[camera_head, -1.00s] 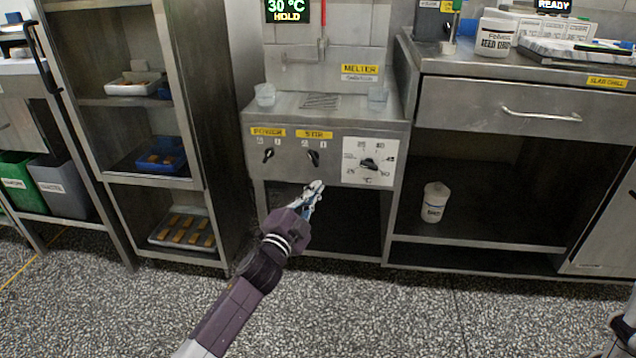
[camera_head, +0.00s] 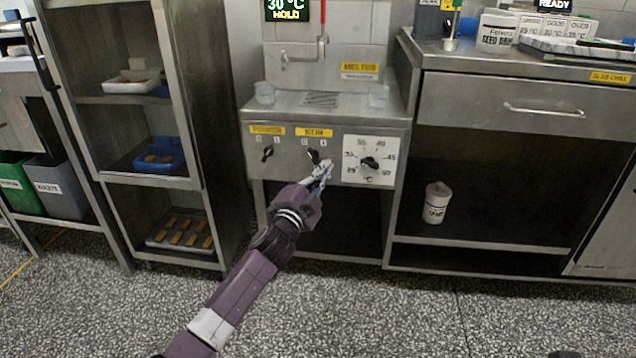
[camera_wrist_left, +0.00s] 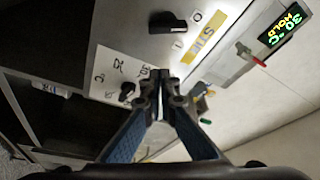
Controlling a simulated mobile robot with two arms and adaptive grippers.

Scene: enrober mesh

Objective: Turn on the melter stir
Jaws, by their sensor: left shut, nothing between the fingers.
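The melter (camera_head: 258,175) is a steel cabinet with a front panel. Its black stir knob (camera_head: 312,155) sits under the yellow STIR label (camera_head: 314,133), between the power knob (camera_head: 267,154) and the round temperature dial (camera_head: 369,163). My left gripper (camera_head: 325,166) is shut and empty, just below and right of the stir knob, partly covering its lower edge in the head view. In the left wrist view the stir knob (camera_wrist_left: 168,22) is beyond the closed fingertips (camera_wrist_left: 160,75), with a gap in the picture; contact does not show. The 0 and 1 marks are beside it. My right gripper is out of view.
A display (camera_head: 287,10) above the melter reads 30 °C HOLD. A red-handled tap (camera_head: 321,45) stands behind the melter top. A shelf rack (camera_head: 190,120) is at left and a steel bench (camera_head: 480,65) at right. The floor in front is clear.

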